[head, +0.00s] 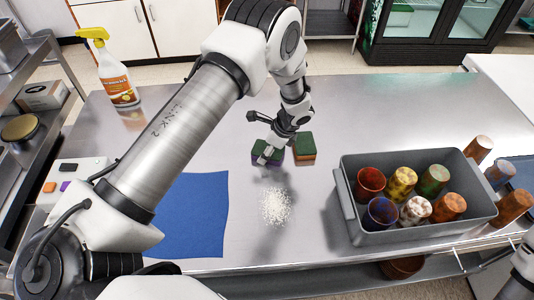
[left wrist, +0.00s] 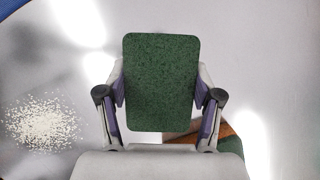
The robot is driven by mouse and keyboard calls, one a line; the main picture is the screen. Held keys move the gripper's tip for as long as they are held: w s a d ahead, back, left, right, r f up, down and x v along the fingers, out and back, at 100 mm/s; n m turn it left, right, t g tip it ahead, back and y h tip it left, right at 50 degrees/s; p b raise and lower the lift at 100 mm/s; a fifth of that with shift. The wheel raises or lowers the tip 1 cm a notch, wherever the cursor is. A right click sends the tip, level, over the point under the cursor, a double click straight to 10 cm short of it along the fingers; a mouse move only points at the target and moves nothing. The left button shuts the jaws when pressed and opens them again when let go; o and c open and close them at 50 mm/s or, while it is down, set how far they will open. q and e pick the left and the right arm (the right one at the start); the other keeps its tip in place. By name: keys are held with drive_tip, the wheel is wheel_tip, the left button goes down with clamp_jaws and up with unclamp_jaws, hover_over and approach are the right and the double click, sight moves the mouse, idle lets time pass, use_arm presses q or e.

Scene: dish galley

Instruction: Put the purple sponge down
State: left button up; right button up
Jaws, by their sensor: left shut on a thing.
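The purple sponge (head: 258,159) has a green scouring top, which fills the middle of the left wrist view (left wrist: 160,80). My left gripper (head: 270,153) is shut on it, one finger on each side. I cannot tell whether its underside touches the steel counter. An orange sponge (head: 304,150) with a green top is close on its right in the head view. It is partly hidden behind the held sponge in the left wrist view (left wrist: 230,140). My right gripper is out of view.
White grains (head: 276,206) lie on the counter (head: 330,110) in front of the sponges. A blue mat (head: 190,215) is at left, a spray bottle (head: 115,78) behind it. A grey bin (head: 410,232) of several coloured cups stands at right.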

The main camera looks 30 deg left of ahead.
use_arm(q)
drive_tip(key=shift+f, duration=0.1)
drive_tip(key=o, duration=1.3)
drive_tip(key=b+v, duration=0.3)
drive_tip(key=v, duration=0.8)
drive_tip(key=shift+d+r, duration=0.1)
drive_tip(key=shift+r, duration=0.25)
drive_tip(key=shift+d+r, duration=0.1)
drive_tip(key=shift+r, duration=0.3)
drive_tip(key=shift+r, duration=0.1)
